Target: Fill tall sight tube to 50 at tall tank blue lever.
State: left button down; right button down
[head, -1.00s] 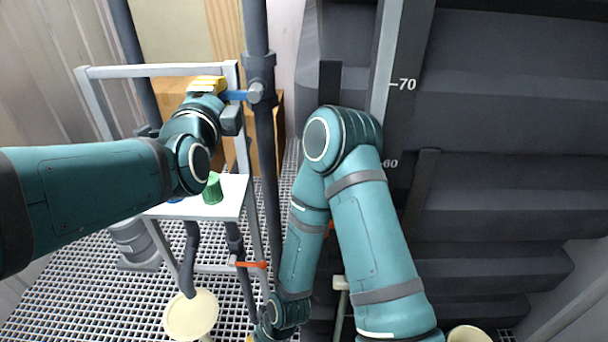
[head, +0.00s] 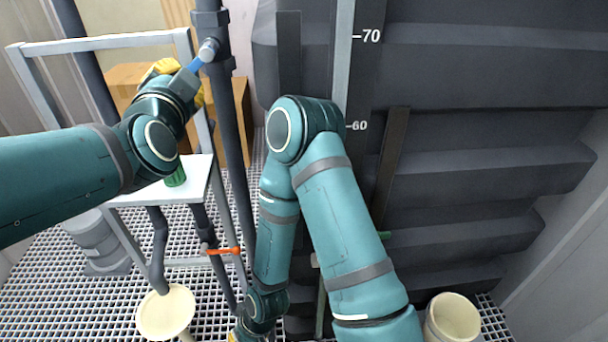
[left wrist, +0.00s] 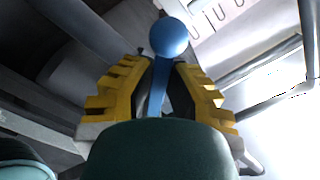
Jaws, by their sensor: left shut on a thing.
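The blue lever (head: 195,63) sits on a dark vertical pipe and slants down to the left from its pivot. My left gripper (head: 181,82), with yellow fingers, is shut on it. In the left wrist view the lever's round blue knob (left wrist: 169,38) sticks out between the yellow fingers. The tall sight tube (head: 343,60) is a pale strip on the dark tank, with marks 70 and 60 beside it. The part lower down is hidden behind my right arm, and I cannot make out a liquid level. My right gripper (head: 234,336) is mostly cut off at the bottom edge.
A red-orange lever (head: 224,251) is on a lower pipe. A green cap (head: 176,176) stands on the white shelf (head: 198,172) of a grey frame. A cream funnel (head: 166,312) is at lower left and a cream cup (head: 452,318) at lower right. The floor is grating.

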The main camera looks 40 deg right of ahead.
pick_arm(q)
jog(key=d+n, duration=0.1)
jog(key=n, duration=0.1)
jog(key=s+d+f+n+b, duration=0.1)
jog(key=n, duration=0.2)
jog(key=s+f+n, duration=0.1)
jog(key=n, duration=0.1)
jog(key=shift+d+f+n+b, duration=0.1)
jog(key=shift+d+n+b, duration=0.2)
jog(key=shift+d+b, duration=0.1)
jog(key=shift+w+f, duration=0.1)
jog(key=shift+f, duration=0.05)
dwell(4.7)
